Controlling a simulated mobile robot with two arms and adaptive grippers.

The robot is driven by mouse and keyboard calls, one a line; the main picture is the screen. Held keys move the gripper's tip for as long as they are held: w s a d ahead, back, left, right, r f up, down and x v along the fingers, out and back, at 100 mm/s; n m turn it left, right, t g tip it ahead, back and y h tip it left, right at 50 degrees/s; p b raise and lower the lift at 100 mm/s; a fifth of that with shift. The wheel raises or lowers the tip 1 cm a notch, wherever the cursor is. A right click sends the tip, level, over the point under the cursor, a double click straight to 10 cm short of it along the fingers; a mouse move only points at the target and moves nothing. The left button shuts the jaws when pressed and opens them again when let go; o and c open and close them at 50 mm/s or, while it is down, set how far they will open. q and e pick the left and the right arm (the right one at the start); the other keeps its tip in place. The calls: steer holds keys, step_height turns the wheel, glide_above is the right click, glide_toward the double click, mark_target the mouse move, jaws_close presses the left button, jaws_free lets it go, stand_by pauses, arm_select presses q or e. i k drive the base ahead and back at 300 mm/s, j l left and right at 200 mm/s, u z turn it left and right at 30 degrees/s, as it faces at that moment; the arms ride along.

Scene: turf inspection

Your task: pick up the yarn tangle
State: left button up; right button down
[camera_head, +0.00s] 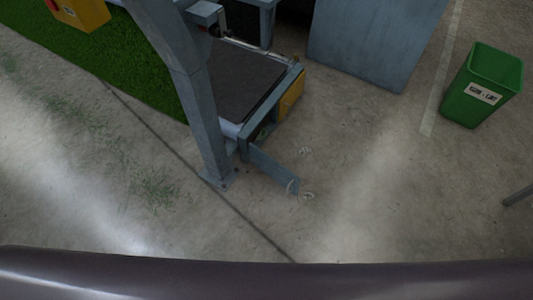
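Small pale, thread-like loops lie on the concrete floor near the foot of the machine. One pale tangle (308,195) lies just right of the end of a grey metal plate, and another faint one (305,151) lies farther back. A thin pale loop (291,186) shows against the plate's end. They are too small to tell which is the yarn tangle. Neither of my grippers is in view.
A grey machine post (205,120) stands beside a dark conveyor belt (238,75). The low metal plate (272,170) juts out over the floor. A green bin (485,75) stands at right. Green turf (120,60) lies at upper left. Floor between machine and bin is mostly clear.

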mark_target(264, 135)
steer(key=i+l+z, duration=0.45)
steer(key=l, duration=0.35)
steer(key=i+l+z, duration=0.5)
steer(key=i+l+u, duration=0.2)
steer(key=i, duration=0.35)
steer(key=i+l+u, duration=0.2)
steer(key=i+l, duration=0.15)
steer(key=i, duration=0.2)
steer(key=i+l+u, duration=0.15)
steer(key=i+l, duration=0.25)
steer(key=i+u, duration=0.2)
steer(key=u, duration=0.2)
steer(key=i+u, duration=0.25)
steer(key=u, duration=0.2)
steer(key=i+l+u, duration=0.2)
steer(key=u, duration=0.2)
steer(key=i+l+u, duration=0.15)
steer(key=u, duration=0.25)
steer(key=i+l+u, duration=0.15)
steer(key=l+u, duration=0.15)
steer(key=u, duration=0.15)
